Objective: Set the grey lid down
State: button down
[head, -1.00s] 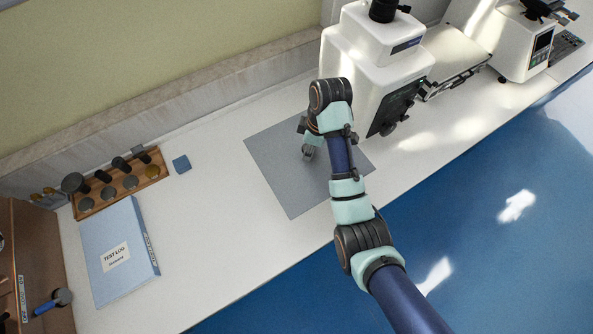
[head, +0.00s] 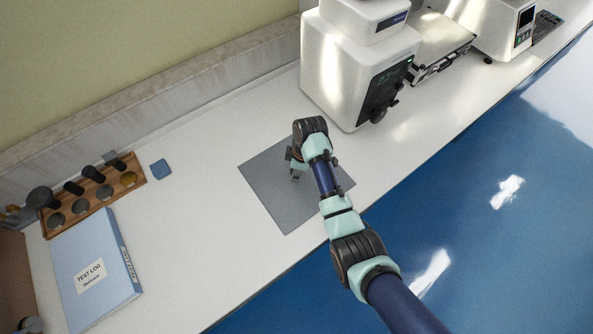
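My gripper (head: 295,174) is over the grey mat (head: 283,213), near its middle, pointing down. My wrist and forearm cover the mat's right part and some of the gripper. The fingertips are small and dark. I cannot tell whether they are open or shut, or whether they hold anything. I cannot pick out a grey lid for certain. It may be hidden under the wrist.
A white tester (head: 353,75) stands behind and right of the mat. At left are a wooden rack (head: 76,225) with several dark pieces and discs, a small blue block (head: 160,169) and a blue test log binder (head: 94,265). The white bench between binder and mat is clear.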

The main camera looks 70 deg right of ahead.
aim_at(302, 175)
jog(key=shift+d+r, duration=0.1)
jog(key=shift+r, duration=0.05)
jog(key=c, duration=0.7)
grip_release()
jog(key=r+p, duration=0.1)
jog(key=r, duration=0.3)
jog(key=s+r+p, duration=0.1)
jog(key=r, duration=0.3)
jog(key=r+p, duration=0.1)
jog(key=r, duration=0.3)
jog(key=shift+s+d+p, duration=0.2)
jog(key=shift+s+p, duration=0.15)
jog(key=shift+w, duration=0.1)
